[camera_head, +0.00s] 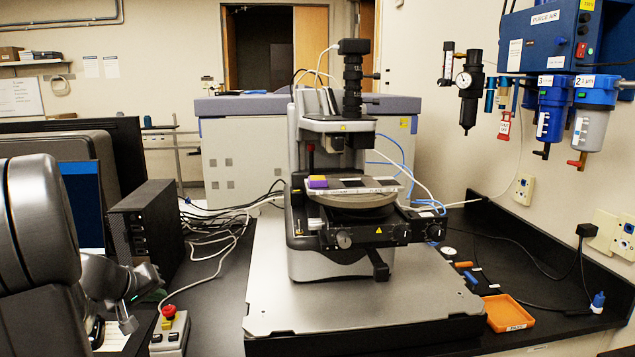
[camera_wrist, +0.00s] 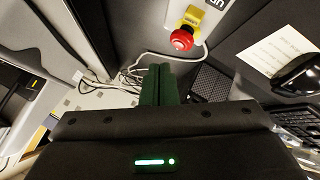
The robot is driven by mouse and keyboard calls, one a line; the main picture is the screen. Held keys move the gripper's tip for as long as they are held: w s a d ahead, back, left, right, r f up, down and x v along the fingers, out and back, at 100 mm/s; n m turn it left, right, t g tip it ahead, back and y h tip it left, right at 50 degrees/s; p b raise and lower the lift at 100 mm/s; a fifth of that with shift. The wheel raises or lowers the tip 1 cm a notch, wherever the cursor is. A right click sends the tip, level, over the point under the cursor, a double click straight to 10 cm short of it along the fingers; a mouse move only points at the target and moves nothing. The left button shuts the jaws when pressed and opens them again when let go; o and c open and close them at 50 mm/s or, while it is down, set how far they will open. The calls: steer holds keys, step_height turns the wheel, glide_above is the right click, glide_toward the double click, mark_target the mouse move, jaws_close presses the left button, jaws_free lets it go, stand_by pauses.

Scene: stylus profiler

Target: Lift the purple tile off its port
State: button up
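The purple tile (camera_head: 317,182) is a small block on the left part of the profiler's round stage (camera_head: 350,198), with a yellow piece at its back edge. It sits on or against a pale labelled strip (camera_head: 358,187); the port under it is hidden. The tile is not visible in the wrist view. My gripper (camera_wrist: 160,72) shows in the wrist view with its two dark green fingers together and nothing seen between them. In the head view my arm is at the lower left, well away from the stage and tile.
A red emergency-stop button (camera_head: 169,311) on a grey box stands near my arm; it also shows in the wrist view (camera_wrist: 181,39). A black computer tower (camera_head: 147,230) and loose cables lie between my arm and the profiler. An orange tray (camera_head: 508,312) is at the right.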

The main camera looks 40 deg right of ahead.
steer(key=o, duration=0.4)
steer(key=shift+d, duration=0.1)
steer(key=shift+c, duration=0.2)
steer(key=o, duration=0.9)
steer(key=d+r, duration=0.1)
steer(key=d, duration=0.1)
steer(key=d+r+n, duration=0.1)
steer(key=d+r+n+t, duration=0.1)
steer(key=d, duration=0.1)
steer(key=shift+s+d, duration=0.15)
steer(key=shift+d, duration=0.2)
steer(key=s+d+r+n+t, duration=0.2)
steer(key=d+r+n, duration=0.15)
steer(key=d, duration=0.25)
steer(key=n+t+h+b, duration=0.2)
steer(key=n+t, duration=0.2)
steer(key=n, duration=1.1)
glide_toward(318, 179)
steer(key=w+a+f, duration=0.2)
steer(key=w+f, duration=0.3)
steer(key=w, duration=0.2)
steer(key=s+r+n, duration=0.5)
steer(key=s+n, duration=0.5)
steer(key=s, duration=0.1)
steer(key=shift+t, duration=0.4)
steer(key=x, duration=1.3)
steer(key=shift+w+p, duration=0.35)
steer(key=shift+p, duration=0.05)
jaws_close()
